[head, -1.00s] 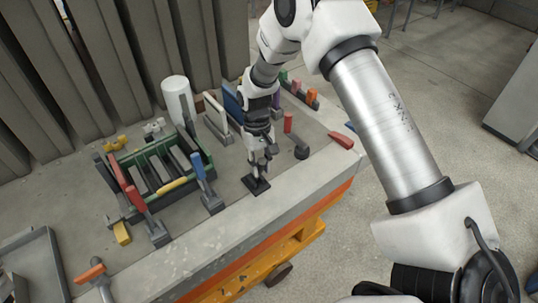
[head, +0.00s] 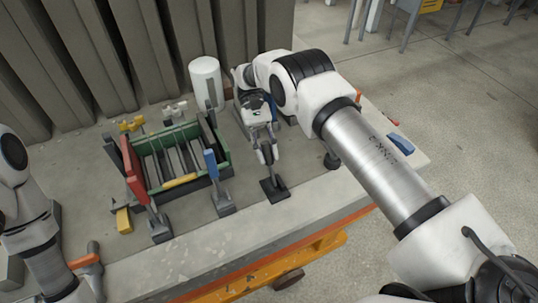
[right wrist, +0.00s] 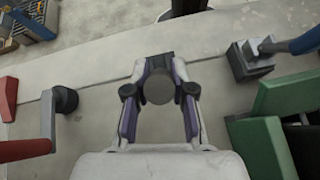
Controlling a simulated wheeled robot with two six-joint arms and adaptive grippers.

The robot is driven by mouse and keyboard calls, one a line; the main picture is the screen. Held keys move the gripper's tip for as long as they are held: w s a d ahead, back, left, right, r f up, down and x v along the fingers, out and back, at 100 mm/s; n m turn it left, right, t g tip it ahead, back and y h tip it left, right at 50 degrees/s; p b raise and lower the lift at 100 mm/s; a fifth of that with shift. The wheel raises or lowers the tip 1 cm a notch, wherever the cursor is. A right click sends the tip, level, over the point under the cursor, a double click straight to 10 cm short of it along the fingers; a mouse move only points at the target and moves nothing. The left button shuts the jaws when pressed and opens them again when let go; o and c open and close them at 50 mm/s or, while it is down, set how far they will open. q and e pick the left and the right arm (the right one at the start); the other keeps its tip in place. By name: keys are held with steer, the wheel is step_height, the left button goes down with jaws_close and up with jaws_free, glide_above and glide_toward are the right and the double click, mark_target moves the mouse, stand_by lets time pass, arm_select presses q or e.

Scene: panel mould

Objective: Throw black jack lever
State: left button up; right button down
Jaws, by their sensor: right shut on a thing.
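The black jack lever has a flat black foot (head: 275,190) on the bench, right of the green-framed mould. My right gripper (head: 268,153) stands just above and behind this foot. In the right wrist view the gripper (right wrist: 159,86) is shut on the lever's dark round end (right wrist: 158,90), with a finger on each side.
A white cylinder (head: 206,82) stands behind. The bench's front strip is mostly clear.

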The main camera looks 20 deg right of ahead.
arm_select(q)
steer(key=shift+a+f, duration=0.15)
steer(key=shift+a, duration=0.15)
arm_select(e)
steer(key=shift+w+f+g, duration=0.1)
steer(key=shift+f+g, duration=0.05)
steer(key=shift+g, duration=0.15)
steer(key=c, duration=1.1)
jaws_free()
steer(key=shift+o, duration=0.7)
steer(key=shift+w, duration=0.1)
arm_select(q)
steer(key=shift+w, duration=0.15)
arm_select(e)
steer(key=shift+a, duration=0.1)
